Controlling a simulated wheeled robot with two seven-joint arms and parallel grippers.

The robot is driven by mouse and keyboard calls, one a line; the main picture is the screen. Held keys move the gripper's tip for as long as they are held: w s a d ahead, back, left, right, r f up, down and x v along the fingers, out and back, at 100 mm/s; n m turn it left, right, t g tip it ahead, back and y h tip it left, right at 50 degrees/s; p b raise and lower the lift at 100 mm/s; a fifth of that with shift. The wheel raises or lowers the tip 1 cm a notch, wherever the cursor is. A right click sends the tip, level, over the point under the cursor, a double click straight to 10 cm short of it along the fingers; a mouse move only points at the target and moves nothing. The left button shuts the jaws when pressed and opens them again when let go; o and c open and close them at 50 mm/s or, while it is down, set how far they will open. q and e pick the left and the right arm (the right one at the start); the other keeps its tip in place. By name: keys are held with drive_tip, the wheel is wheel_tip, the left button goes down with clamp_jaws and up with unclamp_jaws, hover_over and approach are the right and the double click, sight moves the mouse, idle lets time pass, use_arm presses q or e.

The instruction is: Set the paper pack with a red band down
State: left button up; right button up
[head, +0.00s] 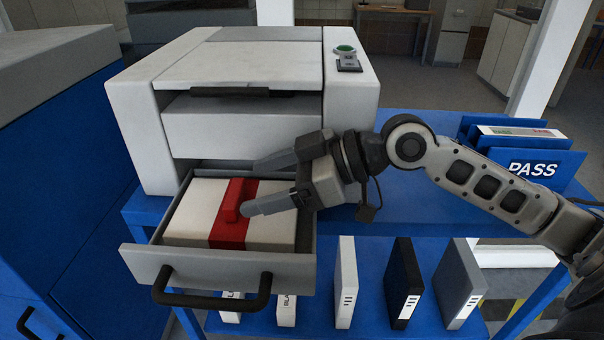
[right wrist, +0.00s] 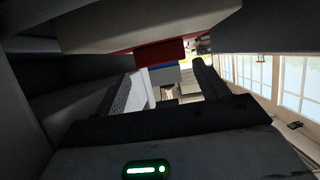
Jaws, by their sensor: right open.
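The white paper pack with a red band (head: 187,213) lies in the open grey drawer (head: 135,262) of the white printer (head: 240,75). A raised red grip (head: 233,200) stands on the band. My right gripper (head: 248,188) is open at the pack, its fingers on either side near the red grip. I cannot tell whether they touch it. In the right wrist view the red band (right wrist: 140,58) shows near the top, close to the fingers. My left gripper is not in view.
The printer stands on a blue table (head: 400,200). A blue holder marked PASS (head: 530,170) is at the right. Several binders (head: 345,285) stand on the lower shelf. A large blue-and-grey cabinet (head: 60,170) is close on the left. The drawer has a black handle (head: 212,298).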

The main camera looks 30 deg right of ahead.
drive_tip(key=b+v, duration=0.1)
drive_tip(key=v, duration=0.4)
drive_tip(key=shift+s+d+r, duration=0.1)
drive_tip(key=shift+s+d, duration=0.1)
drive_tip(key=shift+s, duration=0.05)
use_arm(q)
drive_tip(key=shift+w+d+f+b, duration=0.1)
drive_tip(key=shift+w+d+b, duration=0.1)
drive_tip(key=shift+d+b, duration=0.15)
use_arm(e)
drive_tip(key=shift+s+d+r, duration=0.35)
drive_tip(key=shift+s+d, duration=0.05)
drive_tip(key=shift+d, duration=0.15)
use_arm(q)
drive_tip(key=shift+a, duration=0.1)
